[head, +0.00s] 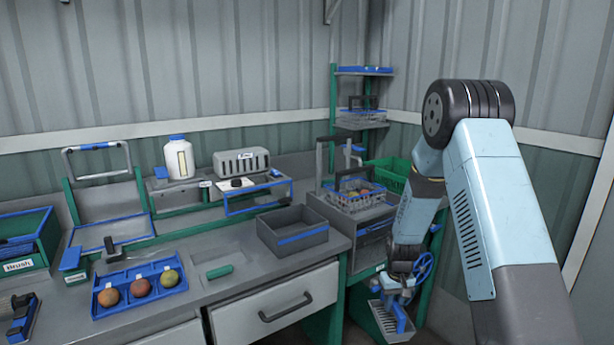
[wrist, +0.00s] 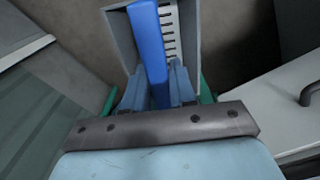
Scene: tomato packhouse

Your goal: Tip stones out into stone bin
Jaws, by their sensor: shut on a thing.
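My gripper (head: 398,296) hangs low at the right, beyond the end of the counter. It is shut on the blue handle of a grey slotted scoop (head: 391,325). In the wrist view, the blue handle (wrist: 149,45) runs between my gripper's fingers (wrist: 156,90), and the scoop's grey slotted part (wrist: 171,30) shows behind it. I see no stones in the scoop; its inside is mostly hidden. I cannot tell which container is the stone bin. An open grey box with a blue band (head: 290,240) stands on the counter, left of my gripper.
A wire basket of fruit (head: 352,201) stands at the counter's right part, with a green crate (head: 388,177) behind. A blue tray (head: 138,306) holds three tomatoes at front left. A white jug (head: 179,160) stands at the back. A drawer front (head: 275,312) is below the counter.

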